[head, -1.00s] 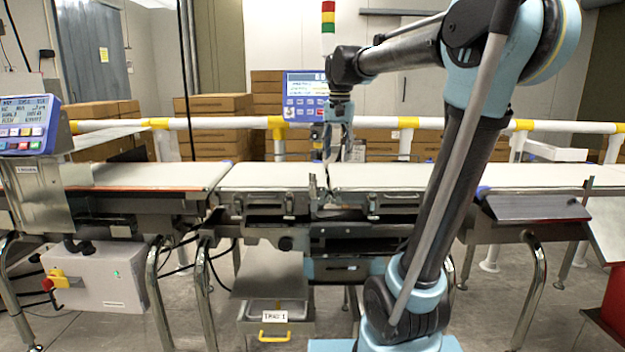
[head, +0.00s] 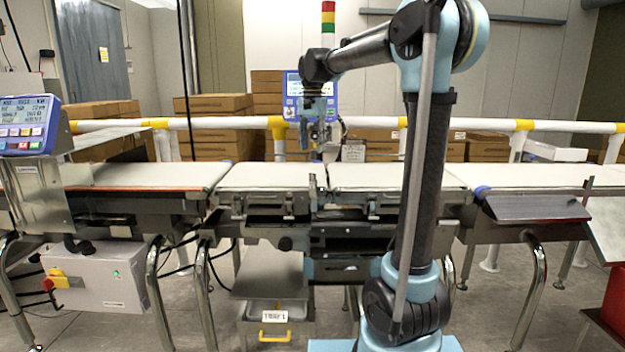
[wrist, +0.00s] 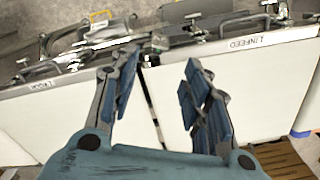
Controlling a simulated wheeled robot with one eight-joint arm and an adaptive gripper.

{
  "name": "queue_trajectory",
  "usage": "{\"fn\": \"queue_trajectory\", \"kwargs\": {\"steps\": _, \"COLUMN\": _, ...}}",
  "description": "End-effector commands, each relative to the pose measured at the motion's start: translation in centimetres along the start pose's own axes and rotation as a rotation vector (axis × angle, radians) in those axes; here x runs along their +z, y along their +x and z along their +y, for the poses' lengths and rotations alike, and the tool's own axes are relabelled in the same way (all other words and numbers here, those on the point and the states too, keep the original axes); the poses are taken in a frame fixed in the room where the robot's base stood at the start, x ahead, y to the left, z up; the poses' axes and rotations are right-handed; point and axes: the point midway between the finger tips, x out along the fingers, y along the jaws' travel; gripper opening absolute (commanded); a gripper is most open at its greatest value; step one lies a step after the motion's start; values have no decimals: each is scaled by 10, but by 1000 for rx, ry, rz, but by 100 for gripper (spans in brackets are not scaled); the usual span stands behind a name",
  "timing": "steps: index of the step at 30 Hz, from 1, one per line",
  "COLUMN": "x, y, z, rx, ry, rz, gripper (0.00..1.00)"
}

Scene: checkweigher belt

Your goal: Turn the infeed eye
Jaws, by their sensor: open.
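My gripper (head: 320,148) hangs above the gap between the two middle belt sections, fingers pointing down. In the wrist view its two blue fingers (wrist: 160,62) are spread apart with nothing between them. A plate reading INFEED (wrist: 245,43), upside down there, is on the edge of one belt section. Small upright bracket parts (head: 313,187) stand at the front of the gap, and a dark fitting (wrist: 160,40) shows there just beyond the fingertips. I cannot tell for sure which part is the infeed eye. No finger visibly touches these parts.
Pale belts (head: 275,176) run across the view, with latches along their front edge. A white and yellow rail (head: 230,123) runs behind. A blue display (head: 295,98) on a post stands behind my gripper. A grey box (head: 105,275) and yellow-handled tray (head: 275,330) sit below.

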Motion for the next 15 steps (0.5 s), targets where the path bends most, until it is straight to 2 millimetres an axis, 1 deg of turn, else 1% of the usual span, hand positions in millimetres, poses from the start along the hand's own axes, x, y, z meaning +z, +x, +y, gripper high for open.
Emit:
{"fn": "queue_trajectory", "kwargs": {"steps": 1, "x": 0, "y": 10, "z": 0, "rx": 0, "ry": 0, "rz": 0, "gripper": 43}}
{"fn": "queue_trajectory", "kwargs": {"steps": 3, "x": 0, "y": 22, "z": 0, "rx": 0, "ry": 0, "rz": 0, "gripper": 43}}
{"fn": "queue_trajectory", "kwargs": {"steps": 15, "x": 0, "y": 90, "z": 0, "rx": 0, "ry": 0, "rz": 0, "gripper": 43}}
